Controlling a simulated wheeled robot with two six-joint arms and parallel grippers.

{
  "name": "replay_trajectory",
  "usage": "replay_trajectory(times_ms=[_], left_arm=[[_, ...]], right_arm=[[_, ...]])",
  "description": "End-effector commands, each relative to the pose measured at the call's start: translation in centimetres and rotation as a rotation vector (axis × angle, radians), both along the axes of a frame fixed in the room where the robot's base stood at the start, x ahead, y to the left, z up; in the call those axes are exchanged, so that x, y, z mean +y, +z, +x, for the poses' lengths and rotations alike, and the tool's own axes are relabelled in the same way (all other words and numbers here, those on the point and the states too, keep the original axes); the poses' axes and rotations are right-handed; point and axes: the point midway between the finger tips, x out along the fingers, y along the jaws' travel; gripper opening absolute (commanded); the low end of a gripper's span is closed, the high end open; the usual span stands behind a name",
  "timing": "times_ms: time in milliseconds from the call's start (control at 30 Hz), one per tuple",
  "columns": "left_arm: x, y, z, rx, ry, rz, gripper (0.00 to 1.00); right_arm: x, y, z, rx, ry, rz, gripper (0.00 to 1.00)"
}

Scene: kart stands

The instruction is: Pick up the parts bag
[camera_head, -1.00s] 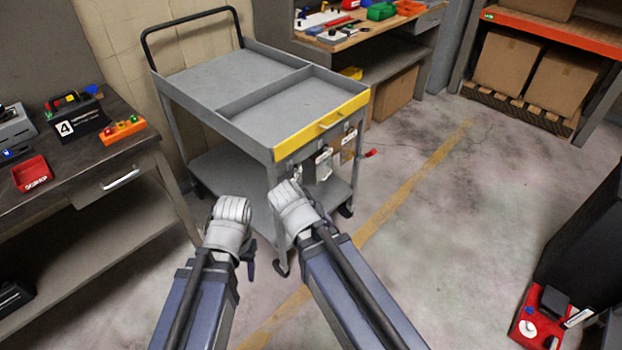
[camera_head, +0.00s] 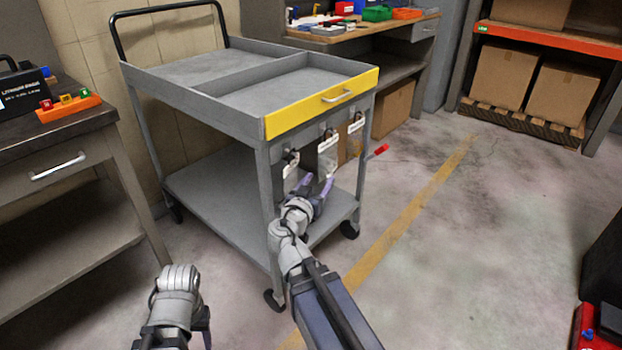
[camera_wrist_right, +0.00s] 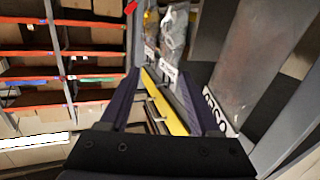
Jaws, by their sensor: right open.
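Clear parts bags with white labels hang from hooks on the end of the grey cart, below its yellow drawer front. In the head view I see a left bag (camera_head: 290,168), a middle bag (camera_head: 327,158) and a right bag (camera_head: 355,136). My right gripper (camera_head: 319,187) is open, its purple fingers just below and in front of the middle bag, with no bag held. In the right wrist view, bags (camera_wrist_right: 174,35) hang beyond the open fingers (camera_wrist_right: 165,90), and another bag (camera_wrist_right: 240,60) is close on the right. My left gripper (camera_head: 203,327) is low, mostly hidden by its wrist.
The cart (camera_head: 200,95) has a yellow drawer front (camera_head: 322,103) and a lower shelf (camera_head: 220,195). A red piece (camera_head: 381,149) sticks out at its right side. A workbench (camera_head: 60,150) stands left.

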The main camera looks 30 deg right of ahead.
Motion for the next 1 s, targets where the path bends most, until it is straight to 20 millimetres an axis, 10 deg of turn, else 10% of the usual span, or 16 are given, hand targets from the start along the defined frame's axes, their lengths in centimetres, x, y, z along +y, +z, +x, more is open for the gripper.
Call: replay_trajectory(times_ms=[200,1000], left_arm=[[0.0,-2.7,0.0,0.0,-0.001,0.0,0.53],[0.0,-2.8,0.0,0.0,0.0,0.0,0.53]], right_arm=[[-0.5,-1.4,0.4,-0.063,0.024,-0.021,0.63],[-5.3,-1.3,5.4,-0.073,0.028,-0.025,0.63]])
